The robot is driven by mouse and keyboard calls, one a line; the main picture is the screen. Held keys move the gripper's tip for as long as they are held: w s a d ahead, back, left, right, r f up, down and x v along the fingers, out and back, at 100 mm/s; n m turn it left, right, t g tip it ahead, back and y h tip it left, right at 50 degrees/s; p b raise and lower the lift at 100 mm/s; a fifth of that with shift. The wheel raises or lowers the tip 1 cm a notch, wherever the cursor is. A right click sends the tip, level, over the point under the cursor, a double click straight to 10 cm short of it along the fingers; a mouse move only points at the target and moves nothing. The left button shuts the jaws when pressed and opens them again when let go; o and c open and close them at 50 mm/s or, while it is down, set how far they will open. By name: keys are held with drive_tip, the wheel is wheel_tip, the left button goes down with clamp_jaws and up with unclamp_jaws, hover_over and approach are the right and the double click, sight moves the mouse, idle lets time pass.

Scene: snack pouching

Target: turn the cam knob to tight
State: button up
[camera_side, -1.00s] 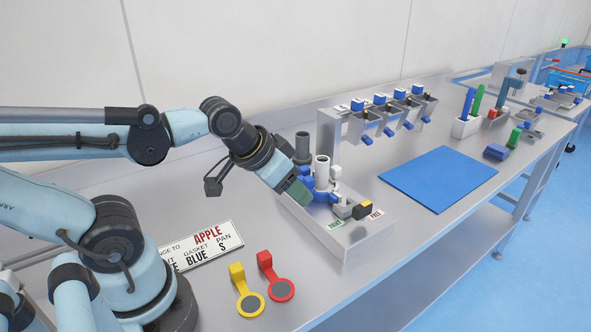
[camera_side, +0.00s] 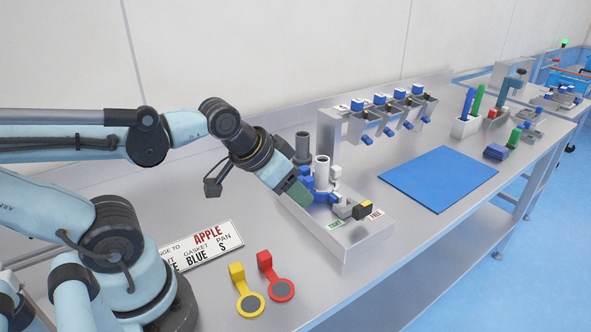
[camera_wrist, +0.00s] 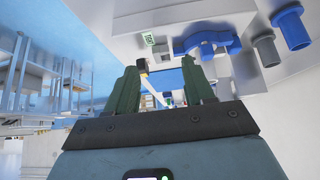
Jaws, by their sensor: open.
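The cam knob (camera_side: 352,209), a dark lever with a yellow end, sits at the right part of a grey metal tray (camera_side: 356,240). A green TIGHT label (camera_side: 335,224) and a red FREE label (camera_side: 376,213) lie on either side of its end. In the wrist view the dark and yellow end (camera_wrist: 142,62) shows just beyond the fingers, near the green label (camera_wrist: 149,39). My gripper (camera_side: 301,194) has green fingers and is at the left of the tray, beside a blue clamp (camera_side: 320,194). In the wrist view my gripper (camera_wrist: 160,75) is open, with nothing clearly held between its fingers.
A rack of dispensers (camera_side: 393,112) rises behind. A blue mat (camera_side: 440,178) lies clear to the right. Yellow (camera_side: 250,304) and red (camera_side: 282,290) gaskets and an order sign (camera_side: 205,246) lie in front.

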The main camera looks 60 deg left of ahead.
drive_tip(key=shift+o, duration=1.1)
drive_tip(key=shift+w+r, duration=0.1)
drive_tip(key=shift+o, duration=0.3)
drive_tip(key=w+d+r+m+g, duration=0.1)
drive_tip(key=w+r+m+g, duration=0.2)
drive_tip(key=m, duration=0.4)
drive_tip(key=w+r, duration=0.1)
drive_tip(key=w, duration=0.1)
drive_tip(key=shift+w+d+r, duration=0.4)
drive_tip(key=r+m+g, duration=0.1)
drive_tip(key=m+g, duration=0.3)
drive_tip(key=m, duration=0.7)
hover_over(363, 205)
wheel_tip(363, 205, down, 12)
drive_tip(key=c, duration=1.1)
